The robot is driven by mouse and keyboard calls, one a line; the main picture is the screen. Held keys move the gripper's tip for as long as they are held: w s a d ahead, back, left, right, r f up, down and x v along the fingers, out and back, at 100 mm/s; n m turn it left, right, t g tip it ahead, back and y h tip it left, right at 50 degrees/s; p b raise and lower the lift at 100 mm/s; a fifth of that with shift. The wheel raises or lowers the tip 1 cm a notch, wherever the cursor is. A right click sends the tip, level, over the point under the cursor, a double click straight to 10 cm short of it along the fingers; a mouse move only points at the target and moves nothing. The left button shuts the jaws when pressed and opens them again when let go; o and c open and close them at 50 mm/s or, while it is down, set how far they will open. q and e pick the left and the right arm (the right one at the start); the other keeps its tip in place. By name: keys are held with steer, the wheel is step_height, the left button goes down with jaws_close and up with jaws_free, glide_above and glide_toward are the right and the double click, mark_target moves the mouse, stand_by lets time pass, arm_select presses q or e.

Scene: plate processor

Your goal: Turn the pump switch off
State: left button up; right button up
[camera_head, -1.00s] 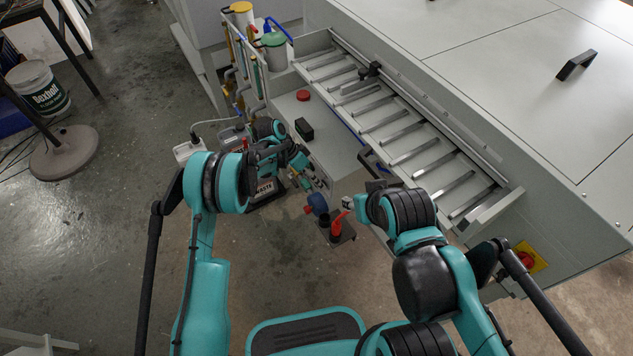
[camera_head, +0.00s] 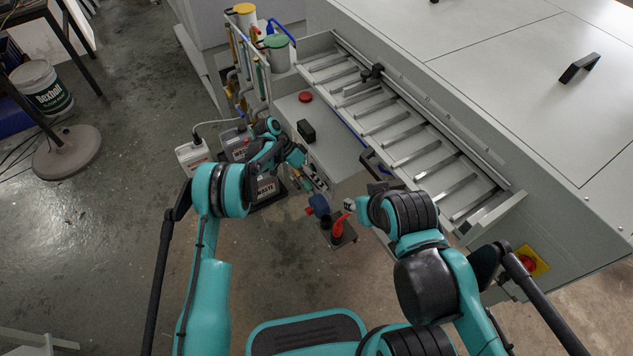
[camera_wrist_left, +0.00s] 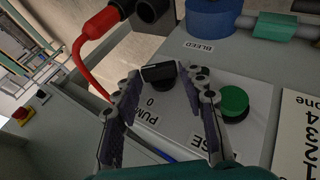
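The pump switch (camera_wrist_left: 160,73) is a black knob on a pale panel in the left wrist view, with the label "PUMP" and a 0 beside it. My left gripper (camera_wrist_left: 166,82) has its two fingers on either side of the knob, with gaps showing between fingertips and knob. In the head view my left gripper (camera_head: 302,164) is at the machine's front panel, and the knob cannot be made out there. My right gripper (camera_head: 350,205) is near the red pipe piece; its fingers are too small to judge.
A green button (camera_wrist_left: 235,101) is close beside the right finger. A blue fitting (camera_wrist_left: 210,18) and a red pipe piece (camera_wrist_left: 95,35) stand out beyond the knob. In the head view, a black box (camera_head: 306,131) and red button (camera_head: 305,97) sit on the machine's ledge.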

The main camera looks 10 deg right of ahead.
arm_select(q)
steer(key=shift+o, duration=0.7)
steer(key=v, duration=1.2)
